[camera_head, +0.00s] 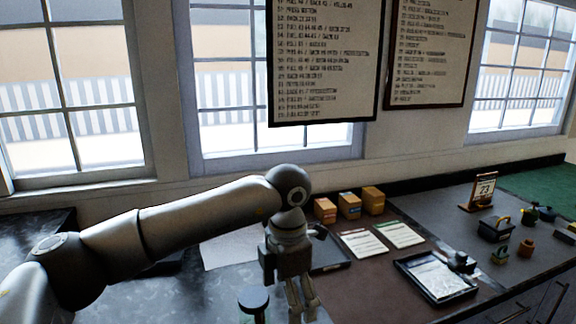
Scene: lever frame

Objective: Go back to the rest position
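My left arm comes in from the left, and my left gripper (304,300) hangs from it, pointing down, near the bottom middle of the view. Its two fingers show side by side, but their tips are near the lower edge and I cannot tell whether they are open or shut. I see nothing clearly held between them. A dark round-topped knob (253,299) with some green below it stands just left of the fingers, apart from them in the picture. My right gripper is not in view.
Several small boxes (349,205) stand by the wall behind two paper sheets (364,243). A black-rimmed tray (405,269) lies right of my gripper, with a small dark object (459,261) at its edge. A calendar (482,190) and black basket (494,230) stand further right.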

